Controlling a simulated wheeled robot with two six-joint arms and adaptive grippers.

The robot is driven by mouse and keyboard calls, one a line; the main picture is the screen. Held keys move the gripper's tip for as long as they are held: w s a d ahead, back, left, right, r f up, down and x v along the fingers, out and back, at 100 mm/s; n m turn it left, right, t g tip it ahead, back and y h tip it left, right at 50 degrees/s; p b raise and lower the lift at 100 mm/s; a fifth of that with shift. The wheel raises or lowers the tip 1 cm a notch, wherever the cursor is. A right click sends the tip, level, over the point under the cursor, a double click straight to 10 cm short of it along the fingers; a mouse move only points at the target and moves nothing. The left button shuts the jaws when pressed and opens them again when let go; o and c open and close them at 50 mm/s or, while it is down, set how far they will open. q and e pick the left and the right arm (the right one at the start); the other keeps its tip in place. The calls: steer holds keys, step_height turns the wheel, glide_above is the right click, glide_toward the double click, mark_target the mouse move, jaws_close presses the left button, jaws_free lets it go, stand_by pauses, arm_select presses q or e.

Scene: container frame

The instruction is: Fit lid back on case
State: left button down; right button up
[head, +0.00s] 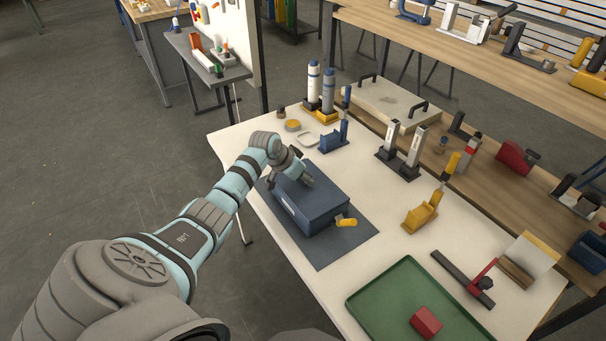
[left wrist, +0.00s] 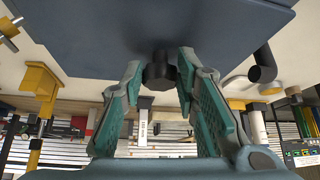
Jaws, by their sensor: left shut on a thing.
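A dark blue box-shaped case (head: 322,214) stands on a dark mat (head: 349,248) on the white table. Its flat blue lid (left wrist: 90,30) fills the top of the left wrist view and has a dark knob (left wrist: 160,72). My left gripper (head: 308,181) is over the top of the case. In the left wrist view its teal-padded fingers (left wrist: 159,78) are on both sides of the knob, shut on it. The lid looks level on or just over the case; I cannot tell whether it is fully seated. My right gripper is not in view.
A small yellow item (head: 346,222) is at the case's near right corner. A green tray (head: 375,303) with a red block (head: 425,322) is at the front. Bottles (head: 328,92), a blue holder (head: 333,141) and a yellow holder (head: 421,215) stand around the mat.

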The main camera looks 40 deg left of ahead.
arm_select(q)
steer(key=shift+f, duration=0.1)
steer(key=c, duration=1.2)
jaws_free()
